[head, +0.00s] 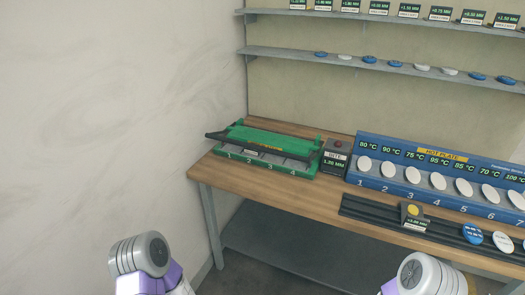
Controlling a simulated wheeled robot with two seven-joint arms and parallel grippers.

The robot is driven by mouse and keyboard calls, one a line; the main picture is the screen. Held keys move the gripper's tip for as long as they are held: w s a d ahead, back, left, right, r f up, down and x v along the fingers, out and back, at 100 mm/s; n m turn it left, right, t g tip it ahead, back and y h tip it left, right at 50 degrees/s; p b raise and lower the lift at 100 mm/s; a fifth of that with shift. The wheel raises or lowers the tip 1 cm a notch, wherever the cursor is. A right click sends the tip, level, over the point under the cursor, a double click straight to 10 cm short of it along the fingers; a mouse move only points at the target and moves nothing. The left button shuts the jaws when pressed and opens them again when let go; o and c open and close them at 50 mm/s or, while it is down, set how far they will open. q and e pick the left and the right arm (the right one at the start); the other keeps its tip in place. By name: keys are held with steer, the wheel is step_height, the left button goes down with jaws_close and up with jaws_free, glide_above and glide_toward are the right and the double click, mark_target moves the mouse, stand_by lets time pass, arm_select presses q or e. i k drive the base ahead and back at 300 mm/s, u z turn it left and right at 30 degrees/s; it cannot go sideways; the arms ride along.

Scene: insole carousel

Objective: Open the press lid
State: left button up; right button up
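The green press (235,169) sits at the left end of the wooden workbench. Its front edge carries the numbers 1 to 4. Its green lid (262,136) lies low and nearly flat over the base, with a dark bar along it; it looks shut, though the small size hides any gap. Parts of both my arms show at the bottom edge, well short of the bench. Neither of my grippers is in view.
Right of the press stand a dark box (335,158) marked "BITE" and a blue hot plate (402,196) with white ovals. A black rail (362,209) lies along the front. Shelves (290,53) hang above. Bare wood (270,190) lies before the press.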

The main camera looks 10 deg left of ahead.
mark_target(297, 149)
steer(key=z, duration=0.95)
steer(key=i, duration=0.9)
steer(key=u, duration=2.05)
